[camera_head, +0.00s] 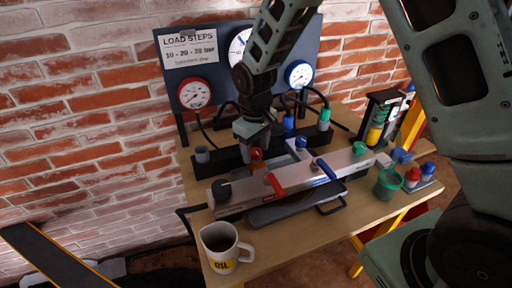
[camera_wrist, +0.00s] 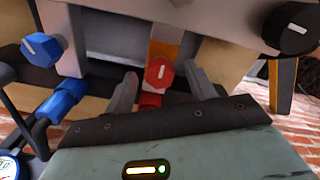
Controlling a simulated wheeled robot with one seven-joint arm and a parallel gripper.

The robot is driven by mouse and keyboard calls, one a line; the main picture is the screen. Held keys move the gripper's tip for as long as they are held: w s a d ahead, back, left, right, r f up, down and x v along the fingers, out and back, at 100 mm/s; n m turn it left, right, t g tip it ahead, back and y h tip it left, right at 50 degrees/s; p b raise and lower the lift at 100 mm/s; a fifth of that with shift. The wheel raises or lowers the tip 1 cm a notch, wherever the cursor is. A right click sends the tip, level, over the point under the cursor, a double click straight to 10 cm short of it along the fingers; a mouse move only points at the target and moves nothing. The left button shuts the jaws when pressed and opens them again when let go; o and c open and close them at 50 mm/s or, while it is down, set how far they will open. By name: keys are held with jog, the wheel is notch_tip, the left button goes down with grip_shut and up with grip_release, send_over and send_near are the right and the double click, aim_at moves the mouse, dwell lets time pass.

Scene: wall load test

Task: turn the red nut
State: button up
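The red nut (camera_head: 257,154) sits at the back of the silver bench fixture in the head view, just below my gripper (camera_head: 252,140). In the wrist view the red nut (camera_wrist: 158,72) has a pale stripe on its face and a red fitting beneath it. My gripper (camera_wrist: 160,82) is open, with one finger to the left and one to the right of the nut. A gap shows on both sides, so the fingers appear apart from it. In the head view my gripper partly hides the nut's surroundings.
A blue nut (camera_head: 300,143) and a green nut (camera_head: 359,148) stand right of the red one. A gauge panel (camera_head: 222,62) rises behind. A mug (camera_head: 222,248) stands at the table's front left.

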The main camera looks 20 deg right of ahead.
aim_at(255, 152)
notch_tip(255, 152, up, 17)
jog(key=shift+r, duration=0.2)
dwell(0.6)
jog(key=shift+s+a, duration=0.1)
jog(key=s+a+f+n, duration=0.1)
jog(key=s+a+f, duration=0.1)
jog(key=s, duration=1.1)
jog(key=s+a+f+n, duration=0.1)
jog(key=s+a, duration=0.3)
jog(key=s, duration=0.9)
jog(key=shift+s+f+y+p, duration=0.3)
jog(key=shift+f+y, duration=0.1)
jog(key=shift+f, duration=0.3)
